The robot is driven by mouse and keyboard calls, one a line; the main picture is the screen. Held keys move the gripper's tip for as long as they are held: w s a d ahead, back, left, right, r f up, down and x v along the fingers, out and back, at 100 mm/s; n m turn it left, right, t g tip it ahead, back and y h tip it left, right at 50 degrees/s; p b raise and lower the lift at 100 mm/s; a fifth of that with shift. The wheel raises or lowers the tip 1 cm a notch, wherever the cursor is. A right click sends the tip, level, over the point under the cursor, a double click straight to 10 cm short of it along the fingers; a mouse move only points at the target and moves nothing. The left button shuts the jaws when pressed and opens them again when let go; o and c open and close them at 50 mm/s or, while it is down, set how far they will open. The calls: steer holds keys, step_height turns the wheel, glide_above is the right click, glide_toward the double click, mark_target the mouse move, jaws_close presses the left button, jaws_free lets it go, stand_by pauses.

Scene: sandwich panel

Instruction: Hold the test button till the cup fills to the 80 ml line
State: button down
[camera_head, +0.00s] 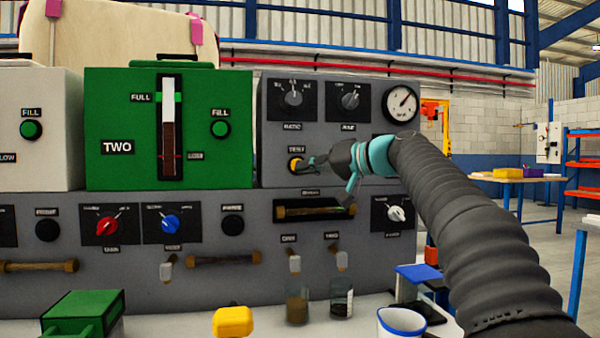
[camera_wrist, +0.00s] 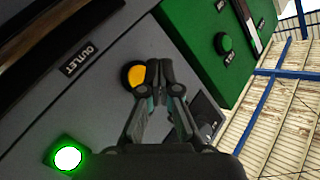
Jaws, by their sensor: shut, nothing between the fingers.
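The orange test button (camera_head: 296,165) sits under the TEST label on the grey panel; it also shows in the wrist view (camera_wrist: 134,76). My gripper (camera_head: 313,162) is shut and empty, its tips right at the button's side in the head view. In the wrist view the closed fingertips (camera_wrist: 160,75) overlap the button's edge; I cannot tell whether they press it. A clear cup (camera_head: 297,307) with brownish content stands below a left spout (camera_head: 294,264). Another clear cup (camera_head: 341,302) stands below the right spout (camera_head: 341,260). Their measuring lines are too small to read.
A green box marked TWO (camera_head: 118,172) with a level gauge stands left of the button. A green lamp (camera_wrist: 67,158) glows in the wrist view. A yellow block (camera_head: 232,322), a white-and-blue cup (camera_head: 402,322) and a blue-topped item (camera_head: 418,272) occupy the front bench.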

steer(key=shift+s+d+b, duration=0.2)
steer(key=shift+s+b, duration=0.15)
steer(key=shift+s, duration=0.3)
steer(key=shift+s+d+b, duration=0.15)
steer(key=shift+s+b, duration=0.15)
steer(key=shift+s, duration=0.3)
steer(key=s+d+f+m+h, duration=0.1)
steer(key=s+d+f+h, duration=0.3)
steer(key=s+f, duration=0.8)
steer(key=s+d+f+m+g+h, duration=0.1)
steer(key=s+d+f+m+h, duration=0.1)
steer(key=s+d+f+h, duration=0.3)
steer(key=s+d+f+m+g+h, duration=0.1)
steer(key=s+d+f+h, duration=0.4)
steer(key=s+f, duration=1.4)
steer(key=d+f, duration=0.4)
steer(key=f, duration=0.2)
steer(key=shift+d+f+m+p, duration=0.3)
steer(key=shift+d+m+p, duration=0.05)
steer(key=shift+m, duration=0.05)
